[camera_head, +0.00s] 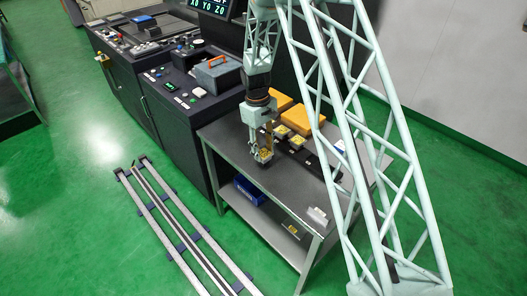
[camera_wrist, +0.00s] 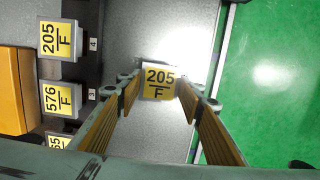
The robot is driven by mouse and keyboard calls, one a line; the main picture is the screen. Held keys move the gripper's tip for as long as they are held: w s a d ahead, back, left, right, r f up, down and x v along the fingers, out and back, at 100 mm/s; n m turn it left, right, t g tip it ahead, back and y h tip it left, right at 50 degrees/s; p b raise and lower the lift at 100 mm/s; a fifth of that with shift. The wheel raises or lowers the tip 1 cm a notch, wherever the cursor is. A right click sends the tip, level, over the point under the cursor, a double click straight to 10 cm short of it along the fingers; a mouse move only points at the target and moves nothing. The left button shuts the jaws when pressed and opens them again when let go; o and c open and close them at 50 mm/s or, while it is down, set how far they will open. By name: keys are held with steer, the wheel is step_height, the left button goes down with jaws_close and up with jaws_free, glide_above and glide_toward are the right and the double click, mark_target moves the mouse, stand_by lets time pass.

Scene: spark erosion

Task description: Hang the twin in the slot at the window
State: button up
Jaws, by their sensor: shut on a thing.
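My gripper (camera_head: 263,152) hangs over the steel table, upright and pointing down. In the wrist view my gripper (camera_wrist: 164,88) is shut on a block with a yellow label reading 205 over F (camera_wrist: 158,82). A matching block labelled 205 over F (camera_wrist: 57,39) sits in the dark rack beside the slot number 4. A block labelled 576 over F (camera_wrist: 60,98) sits beside number 3. A third labelled block (camera_wrist: 57,143) is partly cut off below. The dark rack (camera_head: 325,168) runs along the table to the right of my gripper. I cannot make out a window.
Orange boxes (camera_head: 297,118) stand behind the rack. The steel table (camera_head: 283,186) is clear in front of the rack. A dark machine (camera_head: 185,95) stands left; floor rails (camera_head: 182,225) lie in front.

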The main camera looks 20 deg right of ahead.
mark_target(261, 151)
steer(key=shift+f, duration=0.1)
steer(key=o, duration=1)
steer(key=shift+o, duration=0.2)
step_height(261, 151, up, 12)
steer(key=w, duration=0.1)
steer(key=shift+a, duration=0.35)
steer(key=shift+w+r, duration=0.1)
steer(key=shift+r, duration=0.1)
stand_by(0.4)
